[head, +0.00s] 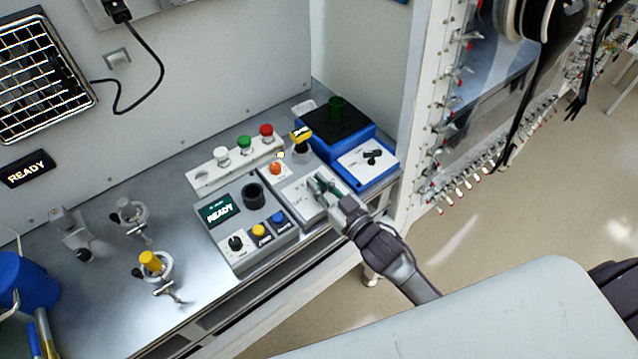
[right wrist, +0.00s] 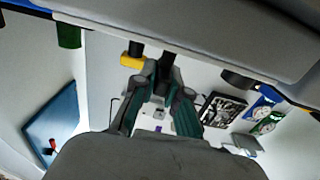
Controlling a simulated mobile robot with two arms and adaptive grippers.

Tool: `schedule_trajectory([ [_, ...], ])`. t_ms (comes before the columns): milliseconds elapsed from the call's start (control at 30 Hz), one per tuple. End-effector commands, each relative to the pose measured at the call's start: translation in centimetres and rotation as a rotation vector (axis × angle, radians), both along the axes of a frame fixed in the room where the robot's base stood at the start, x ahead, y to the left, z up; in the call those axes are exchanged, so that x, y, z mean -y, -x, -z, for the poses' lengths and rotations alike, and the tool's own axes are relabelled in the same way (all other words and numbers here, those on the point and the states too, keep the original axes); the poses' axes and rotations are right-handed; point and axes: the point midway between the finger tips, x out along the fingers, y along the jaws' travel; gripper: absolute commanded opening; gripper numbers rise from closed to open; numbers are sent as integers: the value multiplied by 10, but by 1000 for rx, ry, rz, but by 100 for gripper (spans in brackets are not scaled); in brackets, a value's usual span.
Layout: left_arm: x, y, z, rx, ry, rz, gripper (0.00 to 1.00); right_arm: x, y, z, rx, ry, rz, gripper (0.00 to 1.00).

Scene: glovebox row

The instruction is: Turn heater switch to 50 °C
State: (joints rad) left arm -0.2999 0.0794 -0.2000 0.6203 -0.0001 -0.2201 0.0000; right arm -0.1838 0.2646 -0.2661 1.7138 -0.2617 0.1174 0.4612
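My right gripper (head: 318,186) is over the front panel of a pale grey box (head: 275,182) in the head view. Its fingertips are close together at the panel and hide part of it, so a control there cannot be made out. In the right wrist view the fingers (right wrist: 158,75) reach up to the box's underlit face beside a dark post; whether they grip it is unclear. To the right stands a blue unit (head: 366,182) with a black top and a black knob (head: 372,157) on its white panel. No temperature marking is readable. My left gripper is out of view.
A console (head: 240,262) with a READY display, knob and buttons stands left of the grey box. A rail with white, green and red caps (head: 243,146) lies behind. Clamps (head: 150,262) stand on the left; a white frame rises right.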

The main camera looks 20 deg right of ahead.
Motion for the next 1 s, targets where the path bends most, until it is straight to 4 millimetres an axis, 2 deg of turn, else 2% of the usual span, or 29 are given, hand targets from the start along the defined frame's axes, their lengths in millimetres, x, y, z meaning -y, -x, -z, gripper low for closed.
schedule_trajectory([
  [33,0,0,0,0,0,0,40,0,-1,-2,5,-1,0,19],
  [133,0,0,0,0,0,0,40,0,-1,-2,4,0,0,36],
  [167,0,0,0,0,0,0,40,0,-1,-1,4,0,0,38],
  [533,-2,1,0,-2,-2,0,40,2,6,0,0,0,-1,38],
  [667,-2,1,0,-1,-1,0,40,9,24,1,-1,0,-1,38],
  [1000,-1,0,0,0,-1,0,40,33,90,0,-2,0,0,38],
])
